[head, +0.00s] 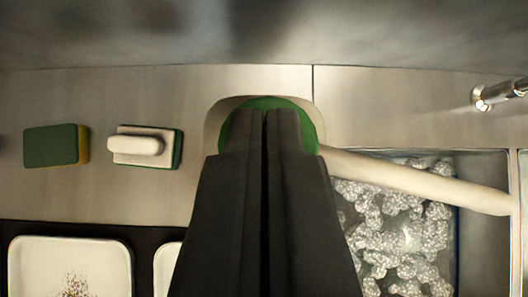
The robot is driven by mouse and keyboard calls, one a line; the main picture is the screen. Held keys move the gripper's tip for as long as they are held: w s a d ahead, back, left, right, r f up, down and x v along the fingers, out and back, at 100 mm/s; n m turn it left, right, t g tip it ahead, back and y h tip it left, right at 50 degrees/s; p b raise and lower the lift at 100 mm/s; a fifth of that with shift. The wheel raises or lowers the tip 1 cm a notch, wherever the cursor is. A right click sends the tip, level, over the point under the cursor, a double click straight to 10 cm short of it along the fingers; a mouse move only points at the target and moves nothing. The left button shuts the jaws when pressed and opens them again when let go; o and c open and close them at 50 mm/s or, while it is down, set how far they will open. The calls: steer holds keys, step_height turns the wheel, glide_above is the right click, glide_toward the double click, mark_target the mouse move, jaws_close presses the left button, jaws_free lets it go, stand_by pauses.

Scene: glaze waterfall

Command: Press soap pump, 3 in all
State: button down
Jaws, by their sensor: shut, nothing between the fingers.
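The soap pump appears to be the object under my gripper, with a round green top (312,130) and a cream rim or body around it. A long cream bar like a spout (420,182) runs from it to the right, over the basin. My gripper (268,113) is shut and empty, its two dark fingers side by side. Its tips overlap the green top in the picture and hide its middle. I cannot tell whether they touch it or how far down the top is.
A green and yellow sponge (52,146) and a white-handled scrubber (140,146) lie on the metal counter (120,90) at left. White trays (70,250) are at lower left. A basin with clear bubbly lumps (400,235) is at right. A chrome fitting (500,94) juts in at right.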

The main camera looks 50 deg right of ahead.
steer(key=shift+f, duration=1.55)
step_height(320, 180, up, 5)
steer(key=shift+a+f, duration=0.1)
steer(key=v, duration=0.9)
steer(key=shift+s+r, duration=0.2)
steer(key=shift+s, duration=0.05)
steer(key=shift+a, duration=0.1)
steer(key=s+a+f+n+t+y, duration=0.1)
steer(key=s+a+f+n+t, duration=0.1)
steer(key=s+f, duration=0.3)
steer(key=s+a+f+n+t+y, duration=0.2)
steer(key=s+a+f+t, duration=0.3)
steer(key=s, duration=0.8)
steer(key=s+a+f+n+t+y, duration=0.2)
steer(key=s+a+f+t, duration=0.1)
steer(key=s+f, duration=0.4)
steer(key=shift+s+a+n, duration=0.2)
steer(key=shift+s+n, duration=0.2)
steer(key=shift+s, duration=0.75)
